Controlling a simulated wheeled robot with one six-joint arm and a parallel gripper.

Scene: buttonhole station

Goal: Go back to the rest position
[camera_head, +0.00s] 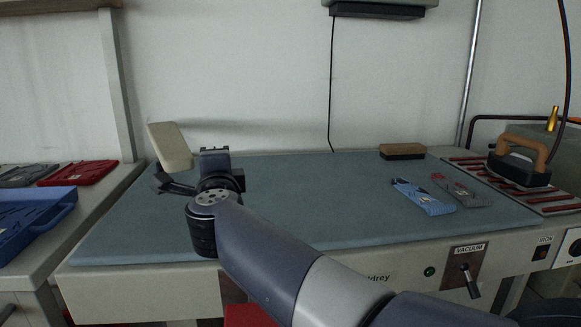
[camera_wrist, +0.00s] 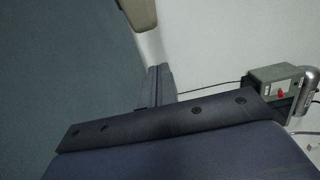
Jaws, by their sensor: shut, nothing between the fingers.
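My gripper (camera_head: 166,183) is at the end of my arm, above the left part of the blue-green ironing board (camera_head: 320,205) in the head view. It is shut and empty. A cream pad (camera_head: 170,146) rises just behind it; I cannot tell whether they touch. The pad's edge also shows at the top of the wrist view (camera_wrist: 140,12), beside the board's surface (camera_wrist: 60,70). A dark bar with several round dots fills the lower part of the wrist view, and the fingertips are not clear there.
A blue patterned strip (camera_head: 423,198) and a grey one (camera_head: 461,190) lie on the board's right side. A brown block (camera_head: 402,151) is at the back. An iron (camera_head: 520,160) stands at the far right. A blue tray (camera_head: 30,222) and red tray (camera_head: 78,172) are left. The board's middle is clear.

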